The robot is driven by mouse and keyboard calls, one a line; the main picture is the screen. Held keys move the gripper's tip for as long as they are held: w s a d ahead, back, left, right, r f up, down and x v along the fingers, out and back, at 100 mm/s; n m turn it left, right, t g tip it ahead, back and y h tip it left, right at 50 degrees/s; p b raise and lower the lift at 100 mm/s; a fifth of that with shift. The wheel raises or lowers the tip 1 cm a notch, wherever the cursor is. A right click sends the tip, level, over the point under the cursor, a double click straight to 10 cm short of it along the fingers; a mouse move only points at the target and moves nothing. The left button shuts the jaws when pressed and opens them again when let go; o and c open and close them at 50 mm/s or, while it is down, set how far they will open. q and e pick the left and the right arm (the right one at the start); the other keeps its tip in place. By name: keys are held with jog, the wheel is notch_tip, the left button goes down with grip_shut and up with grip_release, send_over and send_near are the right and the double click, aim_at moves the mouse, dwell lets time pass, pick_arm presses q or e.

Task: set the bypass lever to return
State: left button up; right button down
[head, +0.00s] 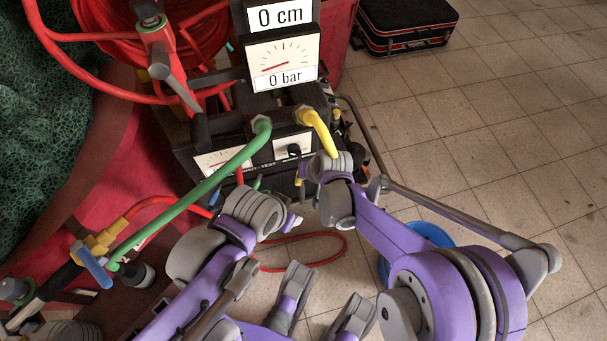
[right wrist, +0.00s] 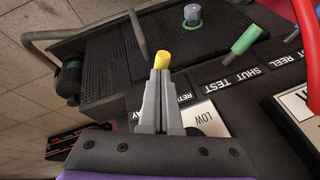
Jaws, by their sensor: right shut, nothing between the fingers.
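The bypass lever shows as a yellow cap (right wrist: 163,57) in the right wrist view, with a small yellow tip (head: 298,182) in the head view. Its stem is hidden behind my fingers. A partly covered "RET…" label (right wrist: 183,97) and a label ending in "AY" (right wrist: 135,117) lie on the panel on either side of it. My right gripper (right wrist: 160,72) is shut and empty, its fingertips right at the cap; I cannot tell whether they touch. Which label the lever leans to is unclear.
A green-handled lever (right wrist: 247,40) stands beside the "SHUT TEST REEL" labels. A green hose (head: 190,195) and a yellow hose (head: 320,131) leave the panel. Gauges (head: 283,61) stand above. A blue round item (head: 432,234) lies right, a dark case (head: 405,25) behind; tiled floor is free right.

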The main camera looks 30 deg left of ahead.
dwell(0.4)
pick_arm(q)
jog(key=shift+f, duration=0.1)
pick_arm(e)
jog(key=shift+w+a, duration=0.25)
jog(key=shift+w, duration=0.55)
jog(key=shift+d+r, duration=0.1)
pick_arm(q)
jog(key=r+p, duration=0.1)
jog(key=d+r+p, duration=0.1)
jog(key=r, duration=0.1)
jog(key=r+p, duration=0.1)
jog(key=shift+d+r+p, duration=0.25)
jog(key=shift+d+p, duration=0.05)
pick_arm(e)
jog(key=w+d+v, duration=0.1)
jog(key=w+v, duration=0.1)
jog(key=v, duration=1)
jog(key=shift+s+d+r, duration=0.15)
jog(key=shift+s+d, duration=0.15)
jog(key=shift+d, duration=0.3)
